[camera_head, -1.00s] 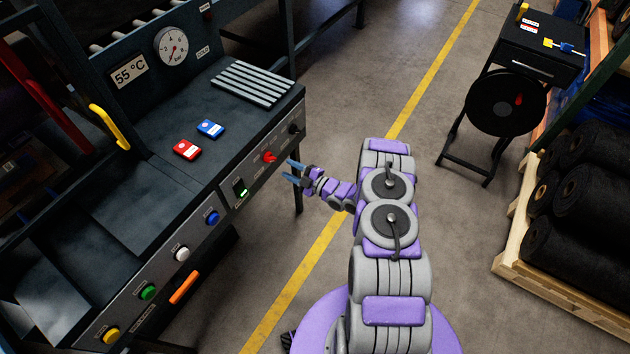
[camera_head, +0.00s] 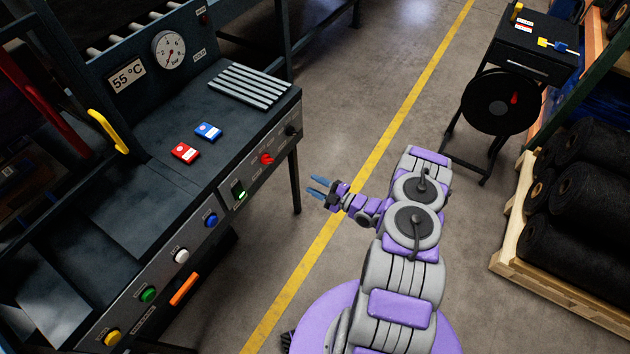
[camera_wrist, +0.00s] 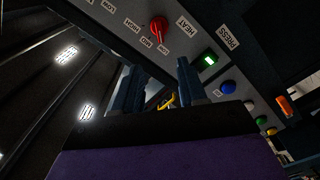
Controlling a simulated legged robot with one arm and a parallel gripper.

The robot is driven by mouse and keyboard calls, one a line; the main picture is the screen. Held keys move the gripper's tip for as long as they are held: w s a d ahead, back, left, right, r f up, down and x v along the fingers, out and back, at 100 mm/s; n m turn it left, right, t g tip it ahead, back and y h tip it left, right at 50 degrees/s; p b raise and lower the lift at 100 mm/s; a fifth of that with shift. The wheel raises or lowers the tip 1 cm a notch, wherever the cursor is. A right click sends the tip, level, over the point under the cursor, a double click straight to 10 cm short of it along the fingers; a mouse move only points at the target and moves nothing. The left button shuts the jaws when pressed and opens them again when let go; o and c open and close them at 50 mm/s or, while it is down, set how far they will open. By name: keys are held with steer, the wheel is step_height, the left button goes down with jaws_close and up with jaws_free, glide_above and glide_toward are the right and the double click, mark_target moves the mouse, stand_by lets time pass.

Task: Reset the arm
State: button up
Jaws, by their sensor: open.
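My gripper (camera_head: 319,187) is open and empty, with two blue fingers pointing left. In the head view it is over the floor near the yellow line, apart from the press panel. My purple and grey arm is folded above my base. In the wrist view the fingers (camera_wrist: 157,85) stand apart, with the press panel (camera_wrist: 190,64) beyond them. The red HEAT knob (camera_wrist: 158,25) and the lit green PRESS switch (camera_wrist: 208,60) show there. The same red knob (camera_head: 266,159) and green switch (camera_head: 239,191) show on the panel in the head view.
The press (camera_head: 150,205) stands at left with a red block (camera_head: 185,152), a blue block (camera_head: 208,131) and a gauge (camera_head: 168,50). A small black stand (camera_head: 530,45) with a reel (camera_head: 500,101) is at right, near black rolls (camera_head: 575,215) on a pallet. The floor between is clear.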

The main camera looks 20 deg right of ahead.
steer(key=w+d+r+m+g+h+b, duration=0.1)
steer(key=w+d+r+g+h, duration=0.15)
steer(key=w, duration=0.25)
steer(key=w+d+r+m+g+h, duration=0.1)
steer(key=w+d+r+h, duration=0.1)
steer(key=w+r+h, duration=0.15)
steer(key=s+d+r+m+g+h+b, duration=0.1)
steer(key=s+r+m+g+h, duration=0.15)
steer(key=r, duration=0.45)
steer(key=s+d+r+m+g+h, duration=0.1)
steer(key=r+m+h, duration=0.2)
steer(key=r, duration=0.4)
steer(key=s+a+r+m+g+h+b, duration=0.1)
steer(key=s+a+r+m+g, duration=0.15)
steer(key=s+r, duration=0.45)
steer(key=s+a+r+m+g+h, duration=0.1)
steer(key=s+a+r+m+g, duration=0.2)
steer(key=s, duration=0.8)
steer(key=s+a+r+m+g+y, duration=0.1)
steer(key=s+a, duration=0.3)
steer(key=s, duration=0.4)
steer(key=s+a+r+m+g+y+b, duration=0.1)
steer(key=s+a+m, duration=0.1)
steer(key=s, duration=0.6)
steer(key=s+a+r+m+g+y, duration=0.1)
steer(key=s+a+r+g, duration=0.1)
steer(key=s+a, duration=0.3)
steer(key=s, duration=0.4)
steer(key=shift+a, duration=0.3)
